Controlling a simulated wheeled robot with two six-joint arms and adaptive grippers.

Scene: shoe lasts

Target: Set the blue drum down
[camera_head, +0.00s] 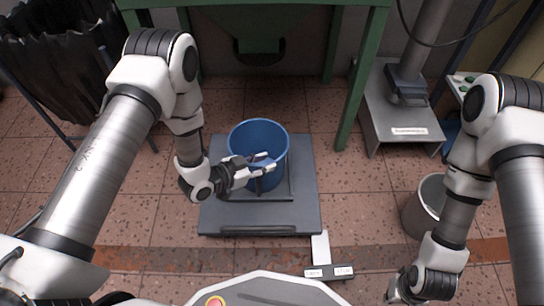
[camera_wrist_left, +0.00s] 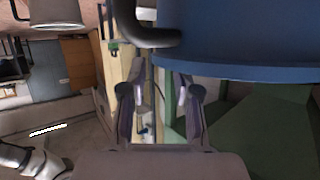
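The blue drum (camera_head: 258,134), open at the top, is upright over the grey platform scale (camera_head: 220,215). I cannot tell for sure whether its bottom rests on the plate. My left gripper (camera_head: 268,163) is at the drum's near side, its fingers overlapping the drum in the head view. In the left wrist view the fingers (camera_wrist_left: 160,88) are apart with nothing between them. The drum's blue wall (camera_wrist_left: 250,30) and a dark curved bar beside it lie just beyond the fingertips. My right gripper (camera_head: 402,292) is low at the right, partly cut off, its fingers unclear.
A grey bucket (camera_head: 420,212) stands on the tiled floor near my right arm. A green frame (camera_head: 357,80) stands behind the scale. A metal stand (camera_head: 395,125) is at the back right. The scale's readout (camera_head: 330,272) lies in front. A black bag (camera_head: 55,60) hangs at the left.

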